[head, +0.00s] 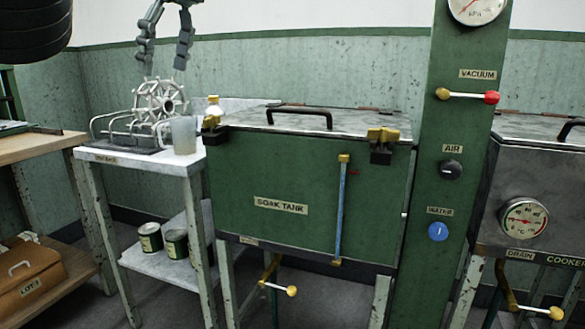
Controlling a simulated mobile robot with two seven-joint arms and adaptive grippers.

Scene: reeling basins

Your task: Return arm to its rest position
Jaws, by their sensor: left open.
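My left gripper (164,72) hangs at the upper left of the head view, fingers pointing down and spread apart, with nothing between them. A pale spoked reel (160,99) stands upright just below the fingertips in the picture. The gap in depth between the fingers and the reel is hard to judge. My right gripper is not in view.
The reel stands by a wire rack (110,126) and a clear jug (184,135) on a white-topped stand (140,166). The green soak tank (270,170), lid closed, is to its right. A green control column (455,120) and cooker (553,205) stand further right.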

